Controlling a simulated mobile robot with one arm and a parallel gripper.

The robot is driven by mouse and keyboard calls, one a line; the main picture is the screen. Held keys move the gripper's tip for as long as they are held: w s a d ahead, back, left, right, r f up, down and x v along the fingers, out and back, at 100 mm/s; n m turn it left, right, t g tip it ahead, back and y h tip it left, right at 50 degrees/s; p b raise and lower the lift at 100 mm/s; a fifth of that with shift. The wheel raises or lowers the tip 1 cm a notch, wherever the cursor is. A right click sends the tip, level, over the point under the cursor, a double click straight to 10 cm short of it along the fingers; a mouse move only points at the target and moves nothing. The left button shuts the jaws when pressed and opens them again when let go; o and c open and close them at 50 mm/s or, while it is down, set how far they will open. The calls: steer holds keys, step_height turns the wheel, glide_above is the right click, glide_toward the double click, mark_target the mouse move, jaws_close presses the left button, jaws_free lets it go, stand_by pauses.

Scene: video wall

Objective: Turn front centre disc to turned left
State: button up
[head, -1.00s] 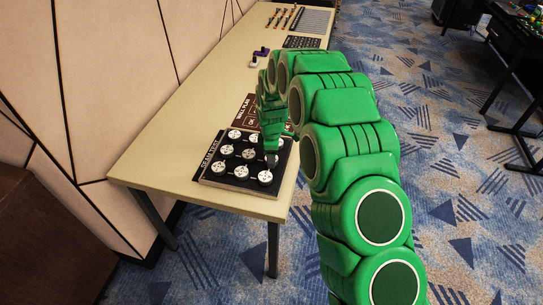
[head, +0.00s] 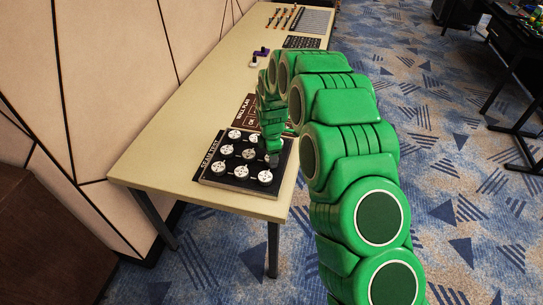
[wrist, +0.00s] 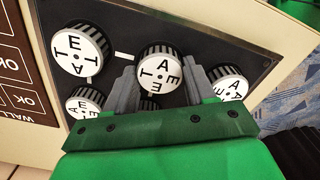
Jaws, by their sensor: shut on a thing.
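The dark panel (head: 213,181) with several round discs lies at the near end of the table. The front centre disc (wrist: 162,58) has a white face with black letters around a centre dot and a dark ribbed side. In the wrist view my gripper (wrist: 162,76) has one grey finger at each side of this disc and is shut on it. In the head view my gripper (head: 272,160) is over the middle of the panel's right column and hides that disc. A neighbouring disc (wrist: 80,50) is at left, and another (wrist: 230,84) is close beyond the right finger.
More discs stand close behind my fingers, partly covered in the wrist view. A brown board with lettering (head: 272,110) lies just beyond the panel. Farther along the table (head: 165,150) are a dark panel (head: 302,42) and small coloured parts. A wall runs along the left.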

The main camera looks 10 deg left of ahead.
steer(key=o, duration=1)
steer(key=shift+o, duration=0.2)
steer(key=shift+r, duration=0.1)
step_height(320, 180, up, 8)
steer(key=shift+f, duration=0.2)
